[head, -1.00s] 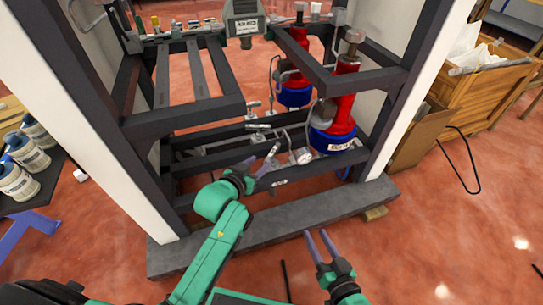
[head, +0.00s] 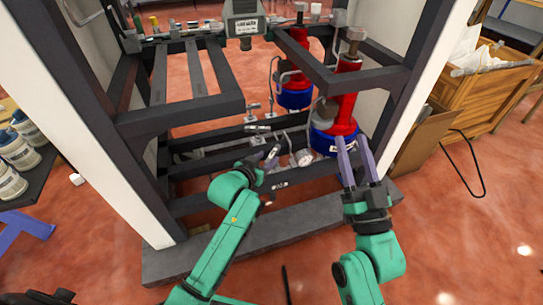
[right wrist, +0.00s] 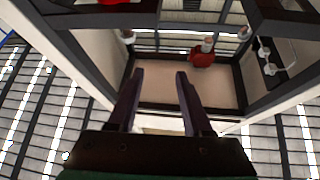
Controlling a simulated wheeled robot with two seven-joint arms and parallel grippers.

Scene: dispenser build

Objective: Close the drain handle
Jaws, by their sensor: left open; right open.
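Metal pipework with small levers (head: 258,128) sits low inside the dark frame. I cannot tell for sure which lever is the drain handle; a pale slanted lever (head: 272,153) shows close to my left gripper. My left gripper (head: 264,168) is open at the lower front bar, beside that lever; its fingertips are partly hard to make out. My right gripper (head: 354,148) is open and empty, with its fingers upright in front of the right red and blue pump (head: 342,108). Its two parted fingers also show in the right wrist view (right wrist: 158,76).
A second red and blue pump (head: 294,88) stands behind. Dark frame bars (head: 180,117) and white side posts (head: 118,140) surround the pipework. Paint cans (head: 16,150) are at the left, a wooden cabinet (head: 470,95) at the right. The red floor at front right is clear.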

